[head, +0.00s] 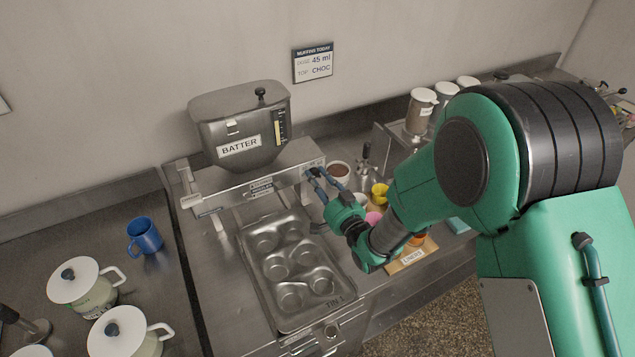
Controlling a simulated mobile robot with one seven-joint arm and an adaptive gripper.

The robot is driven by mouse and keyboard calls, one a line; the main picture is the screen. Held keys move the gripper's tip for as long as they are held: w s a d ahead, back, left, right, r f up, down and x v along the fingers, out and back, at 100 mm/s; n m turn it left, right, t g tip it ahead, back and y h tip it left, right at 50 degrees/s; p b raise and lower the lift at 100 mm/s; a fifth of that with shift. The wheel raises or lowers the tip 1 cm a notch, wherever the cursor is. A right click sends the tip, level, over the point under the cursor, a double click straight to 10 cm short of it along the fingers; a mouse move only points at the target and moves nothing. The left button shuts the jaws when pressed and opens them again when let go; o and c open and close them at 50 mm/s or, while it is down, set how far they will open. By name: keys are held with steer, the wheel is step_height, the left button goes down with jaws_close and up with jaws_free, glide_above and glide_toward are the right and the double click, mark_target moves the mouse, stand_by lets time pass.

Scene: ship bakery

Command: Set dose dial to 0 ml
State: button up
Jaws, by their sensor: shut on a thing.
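The batter dispenser (238,122) is a metal hopper labelled BATTER, standing against the wall at the middle left in the head view. A metal rail (240,181) with small labels runs below it. My gripper (316,180) is at the right end of this rail, its dark blue fingers shut on a small part there. That part sits where a dose dial could be, but the fingers cover it. I cannot read its setting or scale. A muffin tin (331,300) labelled TIN 1 lies below the rail, left of my gripper.
A wall card (313,63) reads dose 45 ml, top CHOC. A brown-filled bowl (339,171), a yellow cup (380,191) and lidded jars (421,110) stand to the right. A blue mug (144,236) and white-lidded pots (124,333) stand at left.

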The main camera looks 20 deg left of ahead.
steer(key=n+b, duration=0.4)
steer(key=shift+d+f+n+b, duration=0.15)
steer(key=shift+f+n+b, duration=0.15)
steer(key=shift+f+b, duration=0.1)
steer(key=shift+r+n+b, duration=0.1)
steer(key=shift+n+b, duration=0.75)
steer(key=shift+n, duration=0.35)
steer(key=o, duration=1.2)
steer(key=shift+w+r, duration=0.1)
steer(key=shift+r, duration=0.1)
steer(key=shift+v, duration=6.05)
